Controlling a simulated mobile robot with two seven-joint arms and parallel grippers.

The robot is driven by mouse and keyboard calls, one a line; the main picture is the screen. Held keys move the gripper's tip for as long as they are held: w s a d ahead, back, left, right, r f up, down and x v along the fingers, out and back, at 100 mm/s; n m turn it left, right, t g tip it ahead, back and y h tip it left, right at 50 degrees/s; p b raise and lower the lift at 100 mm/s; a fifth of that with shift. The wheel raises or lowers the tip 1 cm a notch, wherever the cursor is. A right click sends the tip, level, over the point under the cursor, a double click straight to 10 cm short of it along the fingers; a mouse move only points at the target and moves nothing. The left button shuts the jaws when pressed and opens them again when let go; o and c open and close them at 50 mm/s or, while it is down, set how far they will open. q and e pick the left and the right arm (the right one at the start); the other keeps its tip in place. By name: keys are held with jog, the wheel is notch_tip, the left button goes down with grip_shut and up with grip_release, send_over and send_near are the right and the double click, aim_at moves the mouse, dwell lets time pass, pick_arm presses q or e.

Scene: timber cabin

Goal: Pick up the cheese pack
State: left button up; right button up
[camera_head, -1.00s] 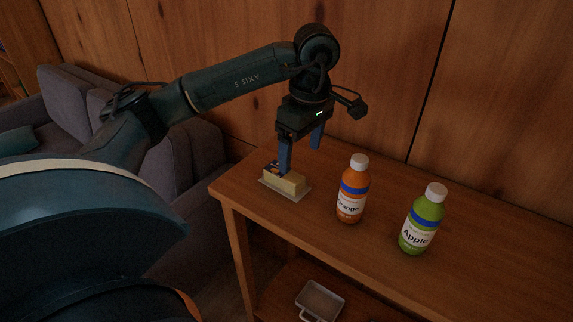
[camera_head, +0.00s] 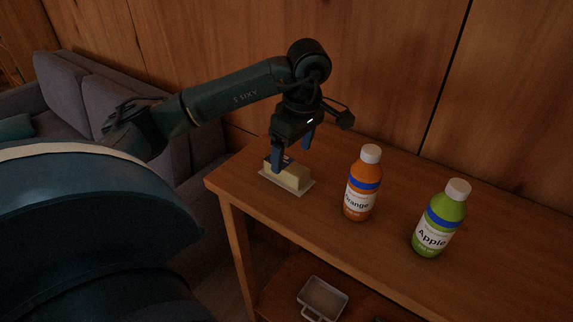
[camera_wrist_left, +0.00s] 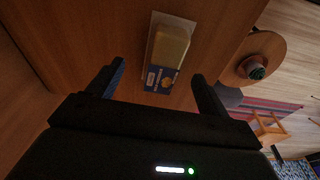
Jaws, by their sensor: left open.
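The cheese pack (camera_head: 292,177), a pale yellow block on a light backing with a dark blue label end, lies flat on the wooden table (camera_head: 400,244) near its left end. My left gripper (camera_head: 291,157) is open above the pack, pointing down. One blue finger stands in front of the pack's left part and the other is behind it. In the left wrist view the cheese pack (camera_wrist_left: 168,48) lies ahead of the open fingers of my left gripper (camera_wrist_left: 160,82), its label end nearest, roughly between them. My right gripper is not in view.
An orange juice bottle (camera_head: 362,185) stands right of the pack, with a green apple bottle (camera_head: 439,222) farther right. A small tray (camera_head: 322,298) sits on the lower shelf. A wooden wall rises behind the table; a grey sofa (camera_head: 92,92) is at left.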

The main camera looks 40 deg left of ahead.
aim_at(287, 164)
pick_arm(q)
jog(key=f, duration=0.2)
jog(key=a+f, duration=0.1)
jog(key=shift+s+f, duration=0.4)
jog(key=shift+w+a+f, duration=0.1)
jog(key=shift+f, duration=0.25)
jog(key=c, duration=1.3)
